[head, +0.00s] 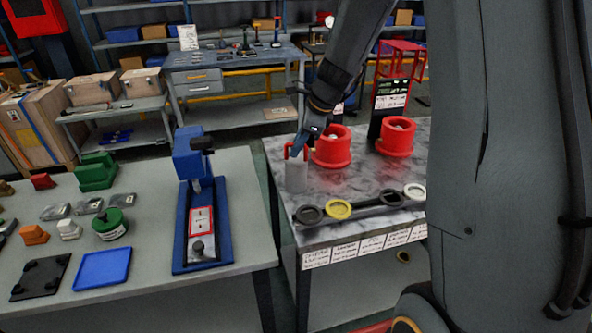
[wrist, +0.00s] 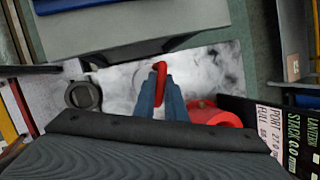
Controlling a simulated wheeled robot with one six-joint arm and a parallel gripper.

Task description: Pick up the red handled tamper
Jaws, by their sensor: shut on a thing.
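The red handled tamper (head: 297,178) has a pale grey cylindrical body and a thin red handle. It is upright at the left edge of the marble-topped table. My gripper (head: 303,150) comes down from above and is shut on the red handle. In the wrist view the blue fingers of my gripper (wrist: 160,78) close around the red handle (wrist: 161,68). The pale body is hard to tell from the marble there. I cannot tell whether its base touches the marble.
Two red flanged cylinders (head: 333,147) (head: 396,137) stand right of the tamper. A dark holder with ring seats (head: 368,207) lies in front on the marble top (head: 375,178). A blue press (head: 201,205) stands on the grey table at left, across a gap.

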